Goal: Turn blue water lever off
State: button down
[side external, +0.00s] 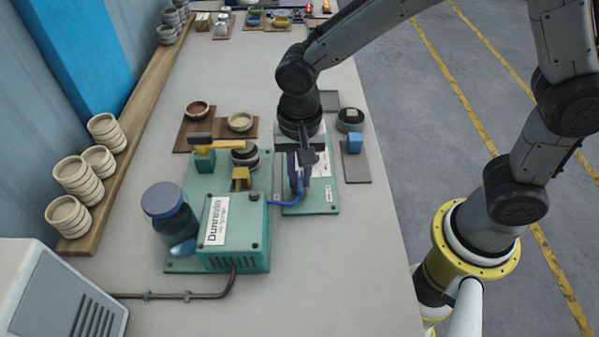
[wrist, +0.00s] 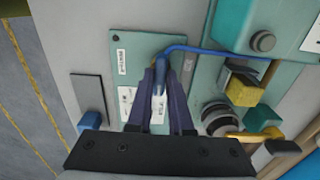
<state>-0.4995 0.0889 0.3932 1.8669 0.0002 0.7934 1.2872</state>
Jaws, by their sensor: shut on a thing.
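A small blue lever (wrist: 160,70) shows between my fingertips in the wrist view, at the end of a blue hose (wrist: 205,49). The hose also shows in the side view (side external: 288,202), running from a teal machine (side external: 236,232) to a teal base plate (side external: 318,203). My gripper (wrist: 161,74) points down over this plate, its purple fingers shut on the blue lever. In the side view my gripper (side external: 298,182) hides most of the lever, so its exact angle is unclear.
A yellow lever (side external: 222,146), a dark round fitting (side external: 245,156) and a lidded jar (side external: 172,215) are left of my gripper. A blue block (side external: 354,143) is on a dark mat (side external: 355,170) to the right. Stacked bowls (side external: 77,182) line the wooden shelf.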

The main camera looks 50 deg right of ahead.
aim_at(300, 179)
jog(key=shift+r, duration=0.1)
dwell(0.3)
jog(key=c, duration=0.8)
grip_release()
notch_tip(300, 179, up, 14)
jog(key=shift+f, duration=0.1)
jog(key=s+d+r+m+t, duration=0.1)
jog(key=s+d+r+t, duration=0.35)
jog(key=d, duration=0.75)
jog(key=s+d+f+n, duration=0.1)
jog(key=s+n, duration=0.2)
jog(key=s+d+f+n, duration=0.2)
jog(key=s+n, duration=0.1)
jog(key=s+d+f+n+t, duration=0.1)
jog(key=s+d+n, duration=0.1)
jog(key=s+n, duration=0.2)
jog(key=shift+s+f, duration=0.1)
jog(key=shift+f, duration=0.1)
